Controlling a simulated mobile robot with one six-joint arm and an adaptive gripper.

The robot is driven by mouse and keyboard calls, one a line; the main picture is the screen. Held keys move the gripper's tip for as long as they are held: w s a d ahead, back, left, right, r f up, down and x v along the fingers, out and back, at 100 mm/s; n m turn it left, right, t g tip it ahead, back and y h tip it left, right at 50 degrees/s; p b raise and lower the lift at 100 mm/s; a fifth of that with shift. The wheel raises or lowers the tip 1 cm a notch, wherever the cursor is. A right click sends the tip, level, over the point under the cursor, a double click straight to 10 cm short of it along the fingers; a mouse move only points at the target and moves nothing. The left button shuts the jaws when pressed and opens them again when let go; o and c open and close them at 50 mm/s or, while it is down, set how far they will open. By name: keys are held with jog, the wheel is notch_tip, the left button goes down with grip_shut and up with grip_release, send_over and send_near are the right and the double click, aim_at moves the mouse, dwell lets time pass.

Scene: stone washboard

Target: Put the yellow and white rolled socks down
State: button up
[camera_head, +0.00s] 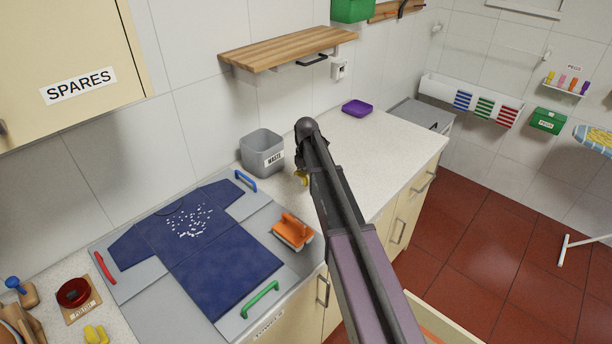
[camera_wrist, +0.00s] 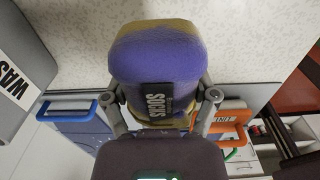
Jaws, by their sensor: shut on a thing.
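My gripper (camera_wrist: 163,97) is shut on a rolled bundle (camera_wrist: 155,50) with a black SOCKS label. In the wrist view the bundle looks purple-blue with yellow-brown edges; I see no white on it. In the head view my gripper (camera_head: 303,165) is over the pale speckled worktop, right of the grey waste bin. Only a small yellow part of the bundle (camera_head: 301,178) shows there, with my arm hiding the rest. I cannot tell whether the bundle touches the worktop.
The grey waste bin (camera_head: 262,152) stands close on the left. An orange brush (camera_head: 292,231) and a dark blue shirt (camera_head: 215,245) on a grey board lie nearer. A purple tray (camera_head: 357,108) sits further back. A wooden shelf (camera_head: 290,50) hangs above. The worktop's right side is clear.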

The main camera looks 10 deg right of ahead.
jog(key=shift+r+p, duration=1.3)
jog(key=shift+r, duration=0.4)
notch_tip(320, 180, up, 6)
jog(key=p, duration=0.5)
jog(key=shift+f+p, duration=0.2)
jog(key=shift+p, duration=0.1)
jog(key=shift+s+f, duration=0.1)
